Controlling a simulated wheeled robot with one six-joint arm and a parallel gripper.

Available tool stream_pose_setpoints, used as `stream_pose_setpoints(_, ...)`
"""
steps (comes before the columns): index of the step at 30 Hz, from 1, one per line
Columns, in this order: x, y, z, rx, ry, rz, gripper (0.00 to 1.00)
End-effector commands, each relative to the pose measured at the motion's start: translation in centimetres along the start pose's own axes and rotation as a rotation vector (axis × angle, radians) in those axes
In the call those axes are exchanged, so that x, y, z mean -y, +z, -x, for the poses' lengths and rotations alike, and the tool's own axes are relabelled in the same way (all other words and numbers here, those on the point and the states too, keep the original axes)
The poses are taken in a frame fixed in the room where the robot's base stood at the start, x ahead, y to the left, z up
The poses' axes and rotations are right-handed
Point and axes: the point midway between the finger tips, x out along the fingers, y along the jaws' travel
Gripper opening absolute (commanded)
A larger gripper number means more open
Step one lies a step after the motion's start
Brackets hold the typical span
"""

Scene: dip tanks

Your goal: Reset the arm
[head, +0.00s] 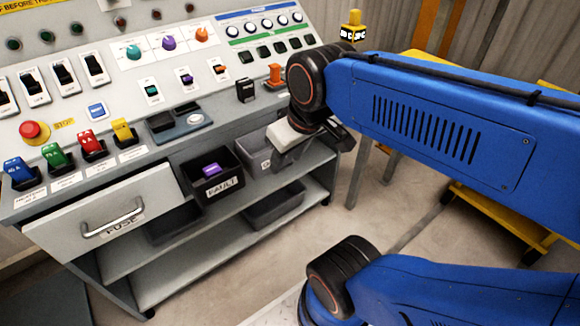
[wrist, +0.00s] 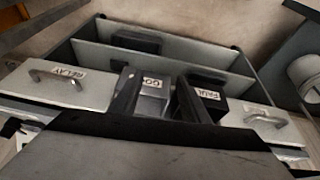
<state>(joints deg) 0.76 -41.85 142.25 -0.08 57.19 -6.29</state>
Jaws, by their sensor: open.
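My gripper (head: 300,140) is at the end of my blue arm, in front of the sloping control panel's right part and above the grey bin. Its jaws are open, and I see nothing held between them. In the wrist view, the dark body of my gripper fills the bottom, and the labelled bins show beyond it. The gripper partly hides the grey bin (head: 252,153) in the head view. My arm reaches in from the right, bent at the black-capped joint.
A black FAULT bin (head: 215,186) holds a purple piece (head: 211,168). The FUSE drawer (head: 105,220) sits left of it. The panel carries several switches, coloured knobs and a red stop button (head: 34,132). A yellow cart (head: 490,215) stands behind my arm. Floor is open right of the cabinet.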

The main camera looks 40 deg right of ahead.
Motion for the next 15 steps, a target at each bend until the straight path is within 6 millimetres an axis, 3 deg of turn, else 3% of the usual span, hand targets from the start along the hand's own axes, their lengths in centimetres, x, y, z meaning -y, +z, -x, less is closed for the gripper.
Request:
stream_pose_setpoints(5,0.6,1.9,-1.1,-0.022,-0.005,-0.085,0.42)
stream_pose_setpoints(15,0.6,2.0,-1.1,-0.024,-0.005,-0.096,0.42)
